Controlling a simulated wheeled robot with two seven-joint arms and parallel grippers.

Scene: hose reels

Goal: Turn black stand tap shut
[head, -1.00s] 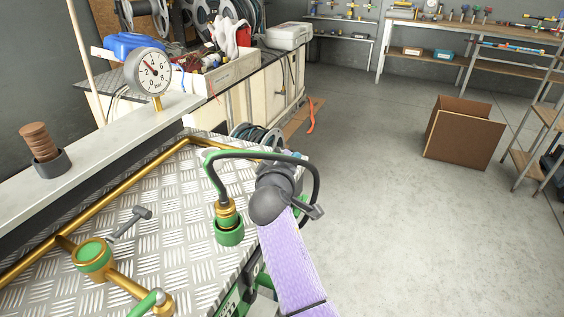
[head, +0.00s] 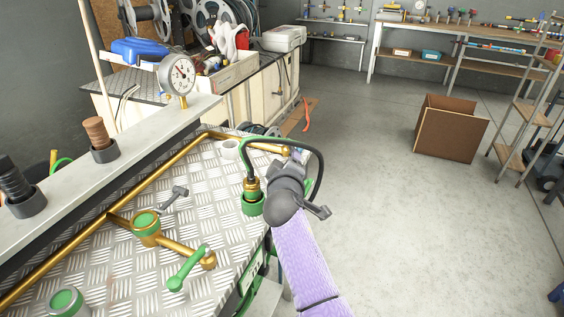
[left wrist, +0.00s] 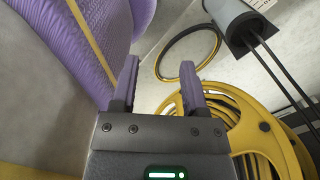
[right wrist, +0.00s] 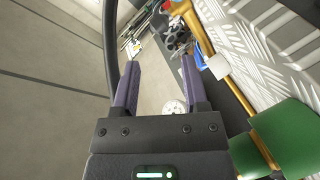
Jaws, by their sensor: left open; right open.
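A dark grey lever handle (head: 174,198) shows in the head view above the checker-plate top, near a green-capped brass fitting (head: 147,224). A green lever (head: 188,268) sits at the end of the brass branch pipe. I cannot tell for certain which of these is the black stand tap. My right arm reaches in over the bench's right edge; its fingers are hidden there. In the right wrist view my right gripper (right wrist: 160,80) is open and empty, beside a large green cylinder (right wrist: 285,140). My left gripper (left wrist: 159,78) is open and empty, away from the bench top.
A pressure gauge (head: 177,75) stands on the pale ledge (head: 125,145), with brown and black stacked pieces in cups. Brass pipes cross the plate. A green-based brass fitting (head: 252,197) is close to my right arm. Yellow reels (left wrist: 225,115) lie below my left gripper.

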